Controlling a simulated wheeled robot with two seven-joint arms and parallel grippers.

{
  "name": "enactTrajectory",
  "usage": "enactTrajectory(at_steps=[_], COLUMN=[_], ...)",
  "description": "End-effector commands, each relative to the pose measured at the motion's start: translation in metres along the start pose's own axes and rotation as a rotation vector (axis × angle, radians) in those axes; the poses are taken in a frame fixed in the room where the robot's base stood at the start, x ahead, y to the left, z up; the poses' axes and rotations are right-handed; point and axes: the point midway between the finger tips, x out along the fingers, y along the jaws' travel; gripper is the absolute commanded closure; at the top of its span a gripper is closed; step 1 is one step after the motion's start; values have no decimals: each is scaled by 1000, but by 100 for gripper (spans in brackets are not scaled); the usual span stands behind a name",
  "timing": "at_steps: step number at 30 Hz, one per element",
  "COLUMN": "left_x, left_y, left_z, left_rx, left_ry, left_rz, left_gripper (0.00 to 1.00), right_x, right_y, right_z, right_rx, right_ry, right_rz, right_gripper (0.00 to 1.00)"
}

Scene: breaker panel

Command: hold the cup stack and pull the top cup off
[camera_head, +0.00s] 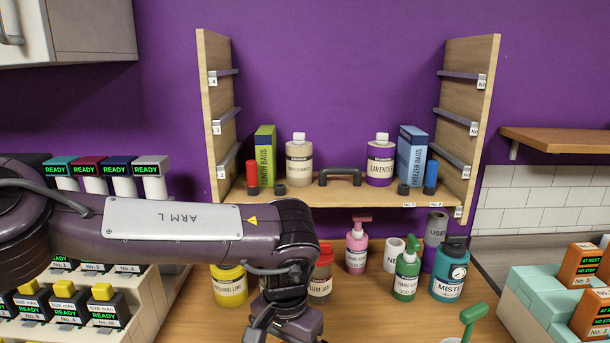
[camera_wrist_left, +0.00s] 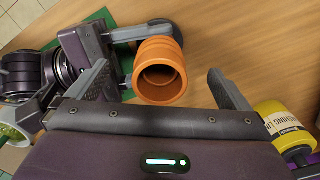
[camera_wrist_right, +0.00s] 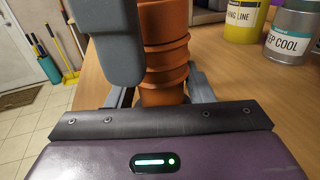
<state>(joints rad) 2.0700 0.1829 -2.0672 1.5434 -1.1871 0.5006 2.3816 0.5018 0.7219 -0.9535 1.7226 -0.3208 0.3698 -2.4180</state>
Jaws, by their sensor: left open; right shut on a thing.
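The stack of orange cups (camera_wrist_left: 150,92) shows end-on in the left wrist view, with the hollow mouth of one cup facing my left gripper. My left gripper (camera_wrist_left: 160,76) is open, one finger on each side of the stack with gaps visible. In the right wrist view the stack (camera_wrist_right: 166,56) rises with several stepped rims. My right gripper (camera_wrist_right: 162,94) is shut on the lower part of the stack. A grey finger of my left gripper hides the stack's left side there. In the head view my left wrist reaches the bottom edge; the stack is not visible there.
A yellow washing-liquid container (camera_wrist_left: 285,130) stands right of my left gripper. A green mat (camera_wrist_left: 122,50) lies under the stack area. Bottles, including a green pump bottle (camera_head: 405,275) and a blue mister (camera_head: 449,282), stand at the back of the wooden table.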

Motion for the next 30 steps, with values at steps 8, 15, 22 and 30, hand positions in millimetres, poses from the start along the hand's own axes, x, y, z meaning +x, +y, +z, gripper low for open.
enactTrajectory(at_steps=[8, 15, 22, 30], left_x=[-3, -20, -40, -62], left_y=[0, -1, -1, -1], left_z=[0, -1, -2, -1], left_rx=[68, 483, 1002, 1570], left_ry=[1, 1, 0, 0], left_rz=[-1, -2, -3, -2], left_gripper=[26, 32, 32, 32], right_x=[0, 0, 0, 0], right_y=[0, 0, 0, 0], right_z=[-1, -1, -1, -1], right_rx=[1, 1, 1, 1], right_ry=[1, 1, 1, 1], right_rz=[0, 0, 0, 0], right_gripper=[80, 80, 80, 80])
